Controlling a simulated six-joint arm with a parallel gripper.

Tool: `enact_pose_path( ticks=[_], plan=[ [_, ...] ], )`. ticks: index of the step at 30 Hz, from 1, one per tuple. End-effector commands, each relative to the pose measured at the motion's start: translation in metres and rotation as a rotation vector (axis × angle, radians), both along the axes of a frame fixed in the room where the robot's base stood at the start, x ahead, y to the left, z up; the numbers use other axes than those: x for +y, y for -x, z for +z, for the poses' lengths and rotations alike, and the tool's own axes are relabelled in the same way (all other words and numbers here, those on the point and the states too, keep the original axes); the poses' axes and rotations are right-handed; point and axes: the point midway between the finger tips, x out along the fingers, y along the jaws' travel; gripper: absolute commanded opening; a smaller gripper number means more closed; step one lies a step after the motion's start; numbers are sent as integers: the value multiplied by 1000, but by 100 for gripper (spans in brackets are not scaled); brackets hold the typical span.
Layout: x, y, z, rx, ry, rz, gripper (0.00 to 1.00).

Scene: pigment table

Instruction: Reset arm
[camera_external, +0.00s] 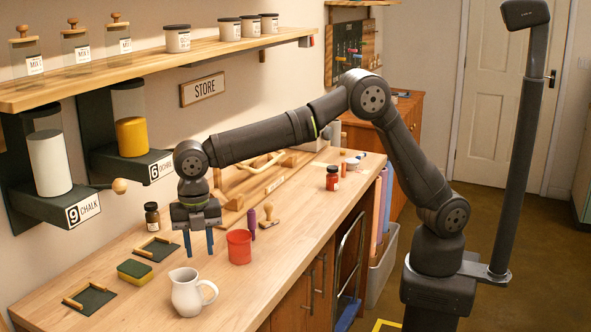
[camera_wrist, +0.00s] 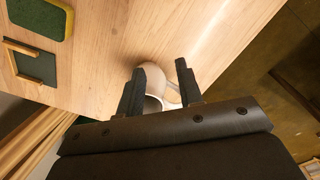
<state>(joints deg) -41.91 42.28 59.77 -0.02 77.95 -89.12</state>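My gripper (camera_external: 199,252) hangs fingers-down from my bent arm, over the wooden worktop (camera_external: 262,290). Its two blue-grey fingers are apart with nothing held between them. In the wrist view my gripper (camera_wrist: 161,70) also shows open. A white jug (camera_external: 187,294) stands upright in front of and below the fingers. In the wrist view a pale rounded thing, apparently the jug (camera_wrist: 150,76), shows partly behind the fingers. A red cup (camera_external: 239,247) stands to the right of the fingers.
A green-yellow sponge (camera_external: 135,270) and two dark trays (camera_external: 155,249) (camera_external: 90,298) lie to the left. A dark jar (camera_external: 152,217) stands behind. Dispensers with chalk (camera_external: 50,163) and yellow pigment (camera_external: 131,136) hang under the shelf (camera_external: 150,66).

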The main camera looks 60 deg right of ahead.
Motion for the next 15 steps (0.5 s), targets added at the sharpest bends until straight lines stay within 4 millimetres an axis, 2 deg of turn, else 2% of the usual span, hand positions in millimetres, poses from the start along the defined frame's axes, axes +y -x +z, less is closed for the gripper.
enact_pose_path(
  ticks=[15],
  plan=[
    [14,-14,-26,1,0,-423,33]
  ],
)
